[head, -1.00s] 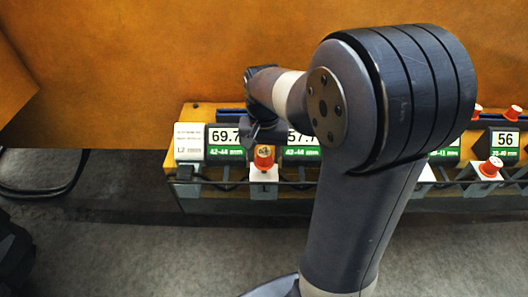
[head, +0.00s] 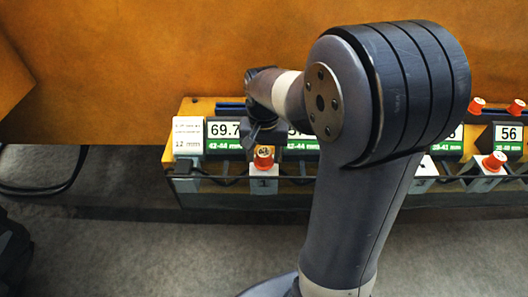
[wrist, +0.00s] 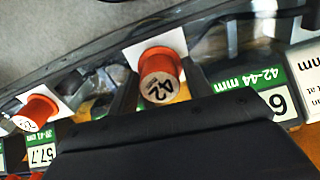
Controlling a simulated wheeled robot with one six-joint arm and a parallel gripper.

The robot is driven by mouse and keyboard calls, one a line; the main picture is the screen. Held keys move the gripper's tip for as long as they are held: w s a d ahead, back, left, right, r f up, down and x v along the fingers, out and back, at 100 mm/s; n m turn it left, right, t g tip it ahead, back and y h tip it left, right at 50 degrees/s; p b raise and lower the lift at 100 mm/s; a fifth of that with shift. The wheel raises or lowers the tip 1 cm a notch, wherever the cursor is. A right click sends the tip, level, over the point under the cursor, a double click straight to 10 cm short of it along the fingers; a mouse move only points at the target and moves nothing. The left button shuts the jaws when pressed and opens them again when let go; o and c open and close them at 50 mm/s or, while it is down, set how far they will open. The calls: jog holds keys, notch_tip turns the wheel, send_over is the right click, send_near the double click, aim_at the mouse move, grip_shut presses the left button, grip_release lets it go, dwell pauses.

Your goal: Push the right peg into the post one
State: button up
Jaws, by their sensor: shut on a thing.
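An orange-red peg (head: 263,158) with a grey top stands at the white post marked 1 (head: 263,185), left of centre in the head view. In the wrist view the peg (wrist: 158,78) shows the number 42 on its top, with the white post face (wrist: 152,44) behind it. My gripper (wrist: 160,92) is shut on this peg, its dark fingers on either side. In the head view my gripper (head: 262,138) is just behind the peg and partly hidden by my arm. How deep the peg sits cannot be told.
A display reading 69.7 (head: 224,131) over a green 42-44 mm label stands behind left of the peg. Other orange-red pegs (head: 495,160) are at the right. A dark rail (head: 215,181) runs along the front. My arm hides the middle of the row.

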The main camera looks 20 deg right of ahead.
aim_at(264, 151)
jog(key=shift+f+b, duration=0.35)
jog(key=shift+f, duration=0.25)
jog(key=o, duration=1.1)
jog(key=shift+r, duration=0.1)
notch_tip(264, 151, up, 11)
jog(key=shift+f, duration=0.15)
jog(key=shift+o, duration=0.5)
